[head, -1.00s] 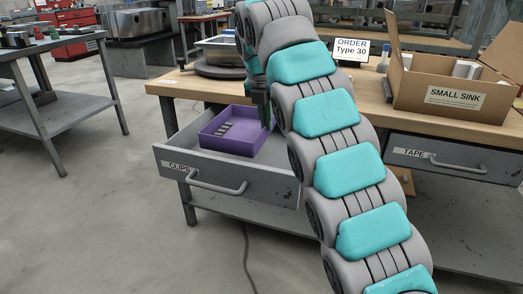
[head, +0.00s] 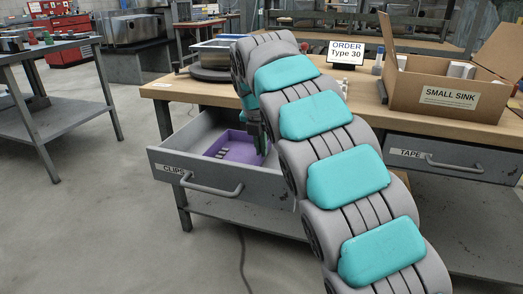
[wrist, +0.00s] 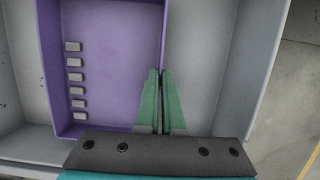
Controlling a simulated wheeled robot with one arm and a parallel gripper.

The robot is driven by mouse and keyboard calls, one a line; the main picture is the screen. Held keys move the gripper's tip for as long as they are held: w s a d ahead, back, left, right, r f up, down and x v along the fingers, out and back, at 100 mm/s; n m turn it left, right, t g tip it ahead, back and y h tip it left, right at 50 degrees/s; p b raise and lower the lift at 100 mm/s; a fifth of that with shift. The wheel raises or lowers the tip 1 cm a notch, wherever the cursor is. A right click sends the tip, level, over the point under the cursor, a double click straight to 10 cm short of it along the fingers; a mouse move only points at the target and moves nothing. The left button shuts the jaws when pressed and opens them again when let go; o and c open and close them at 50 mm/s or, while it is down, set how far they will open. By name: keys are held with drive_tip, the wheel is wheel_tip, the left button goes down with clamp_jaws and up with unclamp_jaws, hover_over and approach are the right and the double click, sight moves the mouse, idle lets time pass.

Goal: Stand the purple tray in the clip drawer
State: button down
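The purple tray (head: 243,151) is inside the open clip drawer (head: 222,181), which carries a CLIPS label. The tray is upright and looks level, low between the drawer walls. Whether its base touches the drawer floor cannot be seen. Several small grey clips lie in a row along the left side of the tray (wrist: 118,60) in the wrist view. My gripper (wrist: 160,72) points down with its green fingers on either side of the tray's right wall, closed on it. In the head view my gripper (head: 263,143) is partly hidden by my arm.
In the wrist view, bare drawer floor (wrist: 205,60) lies right of the tray. The workbench top (head: 355,103) holds an order sign (head: 347,51) and an open cardboard box (head: 445,95). The tape drawer (head: 440,160) at the right is shut.

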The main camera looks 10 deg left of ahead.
drive_tip(key=shift+f, duration=0.25)
drive_tip(key=shift+f, duration=0.15)
drive_tip(key=c, duration=1.1)
unclamp_jaws()
drive_tip(key=shift+o, duration=0.2)
drive_tip(key=p+v, duration=0.2)
drive_tip(key=v, duration=1)
drive_tip(key=shift+r+p, duration=0.2)
drive_tip(key=shift+p, duration=0.15)
drive_tip(key=shift+s, duration=0.1)
